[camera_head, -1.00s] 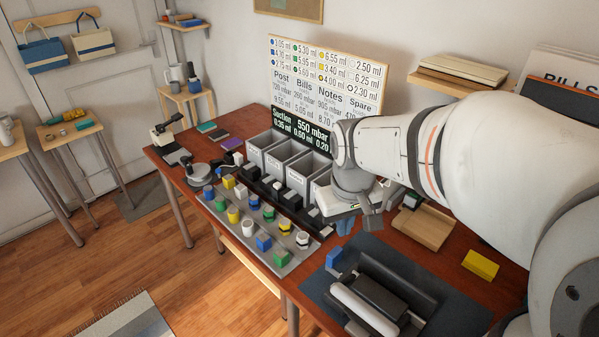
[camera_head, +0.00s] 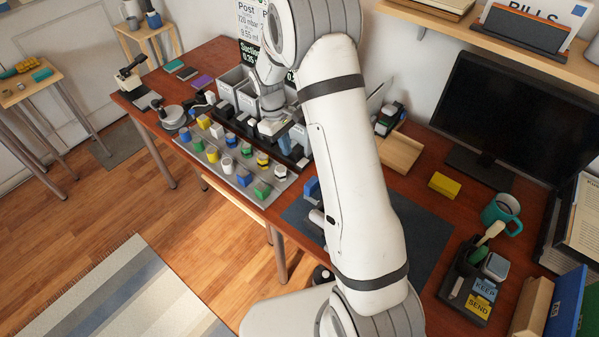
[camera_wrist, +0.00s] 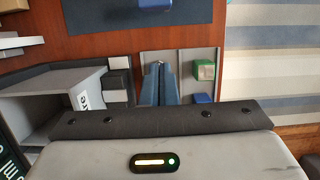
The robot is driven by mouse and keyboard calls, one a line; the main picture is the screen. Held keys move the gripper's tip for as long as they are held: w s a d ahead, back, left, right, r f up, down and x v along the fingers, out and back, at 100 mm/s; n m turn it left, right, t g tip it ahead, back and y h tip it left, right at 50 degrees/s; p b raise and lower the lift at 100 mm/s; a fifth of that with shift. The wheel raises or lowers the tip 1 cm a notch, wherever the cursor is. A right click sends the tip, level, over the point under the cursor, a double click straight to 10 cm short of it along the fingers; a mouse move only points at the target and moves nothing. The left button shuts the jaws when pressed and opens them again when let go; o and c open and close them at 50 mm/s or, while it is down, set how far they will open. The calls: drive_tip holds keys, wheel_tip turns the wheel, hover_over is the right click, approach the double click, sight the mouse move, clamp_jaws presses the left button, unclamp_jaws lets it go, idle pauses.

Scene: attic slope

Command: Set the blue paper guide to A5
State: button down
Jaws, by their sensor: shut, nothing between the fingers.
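The small blue guide (camera_head: 311,188) stands at the left of the dark mat (camera_head: 425,235), close beside my forearm in the head view. Part of the blue guide (camera_wrist: 155,4) also shows at the top edge of the wrist view, cut off by the frame. I cannot read any size mark such as A5. The device on the mat is mostly hidden behind my arm; only a pale roller end (camera_head: 317,215) shows. My gripper (camera_head: 300,137) is shut and empty, above the right end of the parts tray, apart from the guide. Its blue-grey fingers (camera_wrist: 159,66) show together in the wrist view.
A grey tray (camera_head: 235,178) of coloured blocks lies left of the mat, with grey bins (camera_head: 225,92) behind. A wooden tray (camera_head: 402,152), yellow block (camera_head: 444,184), monitor (camera_head: 515,115), teal mug (camera_head: 502,214) and black organiser (camera_head: 465,290) stand to the right.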

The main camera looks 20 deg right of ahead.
drive_tip(key=s+d+f+p, duration=0.3)
drive_tip(key=s+f, duration=0.1)
drive_tip(key=f, duration=0.4)
drive_tip(key=shift+s+d+f, duration=0.15)
drive_tip(key=shift+s+d, duration=0.25)
drive_tip(key=s+d+b, duration=0.1)
drive_tip(key=s, duration=0.1)
drive_tip(key=s+d, duration=0.2)
drive_tip(key=shift+s+d+b, duration=0.1)
drive_tip(key=shift+b, duration=0.25)
